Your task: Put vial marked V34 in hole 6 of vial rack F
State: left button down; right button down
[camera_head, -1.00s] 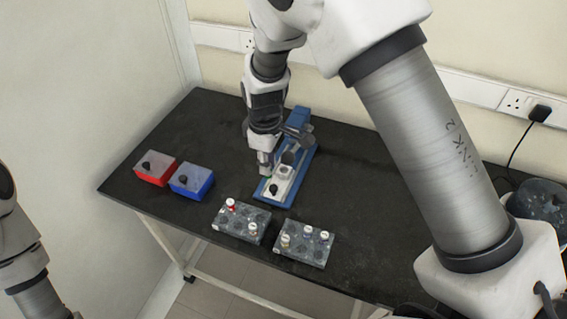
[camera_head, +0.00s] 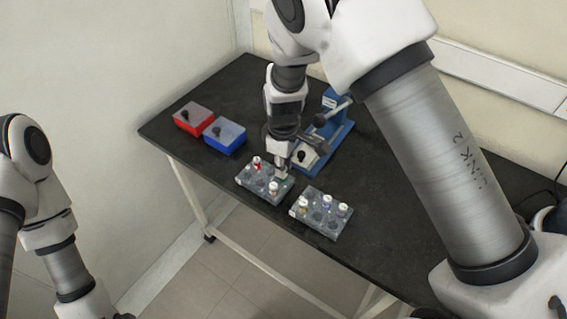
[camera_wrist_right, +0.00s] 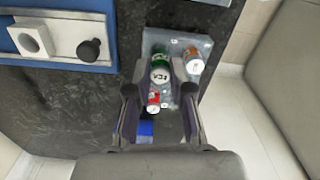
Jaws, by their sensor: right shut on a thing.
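My right gripper (camera_head: 281,168) is over the far-right part of the left grey rack (camera_head: 250,188). In the wrist view it (camera_wrist_right: 160,72) is shut on a vial with a green cap and a white marked label (camera_wrist_right: 160,76); the marking looks like V34 but is small. I cannot tell whether the vial's lower end is above a hole or inside it. The same rack (camera_wrist_right: 150,42) holds a red-marked vial (camera_wrist_right: 153,102) and an orange-marked vial (camera_wrist_right: 192,61). Rack letters and hole numbers are not readable.
A right grey rack (camera_head: 318,228) with several vials stands beside the left one. A blue device (camera_head: 335,132) is behind the gripper. A red box (camera_head: 193,118) and a blue box (camera_head: 225,135) stand at the left. The table's front edge is close to both racks.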

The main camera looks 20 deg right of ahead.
jog(key=shift+w, duration=0.1)
jog(key=shift+r, duration=0.1)
jog(key=shift+p, duration=0.3)
dwell(0.6)
jog(key=shift+p, duration=0.3)
jog(key=shift+f, duration=0.6)
dwell(0.7)
jog(key=shift+f, duration=0.35)
jog(key=shift+f, duration=0.2)
jog(key=c, duration=0.7)
grip_release()
